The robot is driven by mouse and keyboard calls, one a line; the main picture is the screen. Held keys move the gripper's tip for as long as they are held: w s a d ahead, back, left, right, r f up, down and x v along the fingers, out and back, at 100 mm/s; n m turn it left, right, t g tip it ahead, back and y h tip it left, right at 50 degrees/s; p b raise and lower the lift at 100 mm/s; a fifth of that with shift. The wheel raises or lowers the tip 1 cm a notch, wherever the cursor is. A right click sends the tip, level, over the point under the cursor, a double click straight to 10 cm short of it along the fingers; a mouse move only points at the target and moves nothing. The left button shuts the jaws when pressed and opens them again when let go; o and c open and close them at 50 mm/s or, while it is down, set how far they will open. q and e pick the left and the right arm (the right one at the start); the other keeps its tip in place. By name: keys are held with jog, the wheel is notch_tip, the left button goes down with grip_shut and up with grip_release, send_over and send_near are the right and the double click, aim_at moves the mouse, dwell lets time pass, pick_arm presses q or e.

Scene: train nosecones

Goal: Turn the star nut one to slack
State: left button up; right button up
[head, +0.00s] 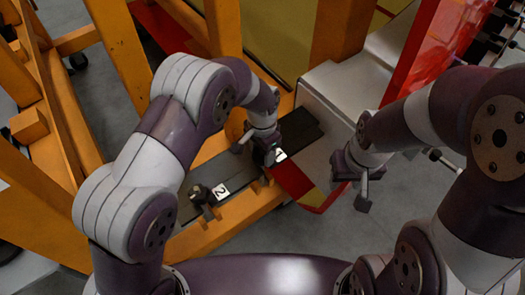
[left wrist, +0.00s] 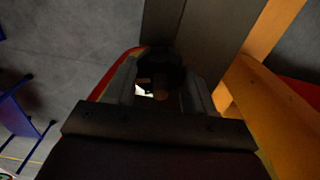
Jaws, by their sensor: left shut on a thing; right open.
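A second dark nut (head: 199,194) stands nearer on the bar, beside a white label marked 2 (head: 220,191). My right gripper (head: 350,188) is open and empty, right of the bar.
An orange frame (head: 240,212) runs along the bar, with orange posts (head: 222,30) behind. A red and white nosecone part (head: 420,50) rises at the right, near my right arm. Grey floor (head: 300,238) lies open in front.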

pick_arm(q)
jog(key=n, duration=0.3)
jog(key=shift+w+r+n, duration=0.1)
jog(key=shift+w+n, duration=0.05)
jog(key=shift+n, duration=0.25)
jog(key=n, duration=0.3)
jog(key=shift+n+b, duration=0.3)
jog(key=shift+b, duration=0.1)
jog(key=n, duration=0.3)
jog(key=shift+n, duration=2.3)
jog(key=o, duration=0.9)
jog(key=shift+o, duration=0.8)
jog(key=shift+b, duration=0.3)
